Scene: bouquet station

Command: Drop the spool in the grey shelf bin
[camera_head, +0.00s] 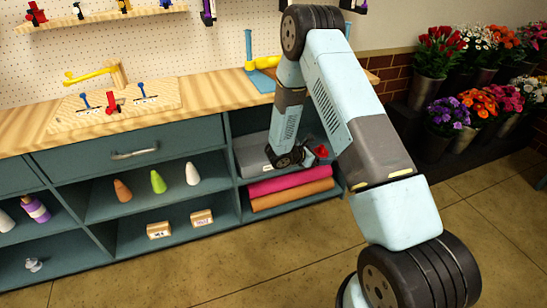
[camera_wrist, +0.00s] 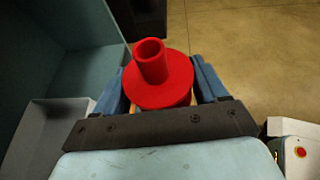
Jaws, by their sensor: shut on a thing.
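The red spool (camera_wrist: 162,80) is between the two blue fingers of my gripper (camera_wrist: 162,95) in the wrist view, with its flange and hollow hub showing. My gripper is shut on it. In the head view a small part of the red spool (camera_head: 321,151) shows beside my wrist, at the right end of the upper shelf compartment. The grey shelf bin (camera_head: 250,155) sits in that compartment, partly hidden behind my gripper and wrist. In the wrist view the grey bin (camera_wrist: 42,125) is at the lower left, and the spool appears to its right, apart from it.
Rolled pink cloth (camera_head: 290,180) and brown cloth (camera_head: 292,195) lie in the compartment under the bin. A teal shelf wall (camera_wrist: 75,22) stands left in the wrist view. The wooden countertop (camera_head: 200,90) is above. Open floor (camera_head: 290,250) lies in front.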

